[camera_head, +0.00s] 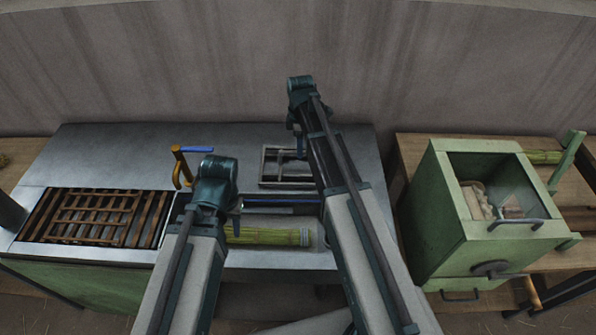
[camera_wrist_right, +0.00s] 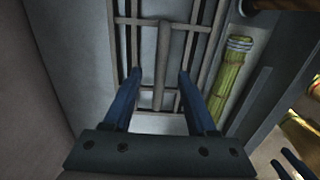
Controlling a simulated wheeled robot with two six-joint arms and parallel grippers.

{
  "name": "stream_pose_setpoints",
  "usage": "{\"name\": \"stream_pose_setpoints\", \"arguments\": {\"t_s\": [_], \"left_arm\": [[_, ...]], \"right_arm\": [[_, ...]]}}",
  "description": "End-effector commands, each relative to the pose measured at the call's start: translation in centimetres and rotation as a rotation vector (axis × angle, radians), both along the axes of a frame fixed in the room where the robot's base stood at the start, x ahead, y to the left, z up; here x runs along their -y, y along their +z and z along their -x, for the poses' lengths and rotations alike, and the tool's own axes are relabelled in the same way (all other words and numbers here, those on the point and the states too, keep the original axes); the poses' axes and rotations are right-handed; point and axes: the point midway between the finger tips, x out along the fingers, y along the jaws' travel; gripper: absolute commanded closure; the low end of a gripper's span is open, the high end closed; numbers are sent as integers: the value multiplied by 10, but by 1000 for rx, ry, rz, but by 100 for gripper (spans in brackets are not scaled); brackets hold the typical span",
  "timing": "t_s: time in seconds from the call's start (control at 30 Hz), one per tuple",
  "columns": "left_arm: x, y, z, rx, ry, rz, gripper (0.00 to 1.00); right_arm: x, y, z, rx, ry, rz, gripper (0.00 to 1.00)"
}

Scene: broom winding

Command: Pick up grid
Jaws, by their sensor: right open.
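A grey metal grid (camera_head: 272,166) lies on the steel counter right of the middle in the head view, partly behind my right arm. In the right wrist view its bars (camera_wrist_right: 162,62) run below and between the fingers. My right gripper (camera_head: 299,148) is over the grid; its two blue fingers (camera_wrist_right: 159,74) are apart, with a bar between them in the picture. I cannot tell whether they touch it. My left gripper (camera_head: 238,208) is over the sink area, left of the grid, its fingers mostly hidden.
A rusty brown grate (camera_head: 95,218) sits at the counter's left. A yellow tap with a blue handle (camera_head: 182,168) stands behind the sink. A green bamboo piece (camera_head: 265,236) lies in the sink. A green box with a glass lid (camera_head: 440,215) stands at the right.

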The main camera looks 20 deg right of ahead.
Motion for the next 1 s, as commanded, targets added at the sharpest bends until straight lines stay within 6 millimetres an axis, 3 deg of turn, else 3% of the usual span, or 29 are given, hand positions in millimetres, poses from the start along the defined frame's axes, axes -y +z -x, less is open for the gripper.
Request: {"name": "stream_pose_setpoints", "arguments": {"t_s": [0.37,0.73,1.0], "left_arm": [[0,-13,0,0,0,0,60],[0,-55,0,0,0,0,60],[0,-57,0,0,0,0,60]], "right_arm": [[-1,-13,0,0,0,0,43],[-6,-55,-2,0,0,0,43],[-6,-57,-2,0,0,0,43]]}}
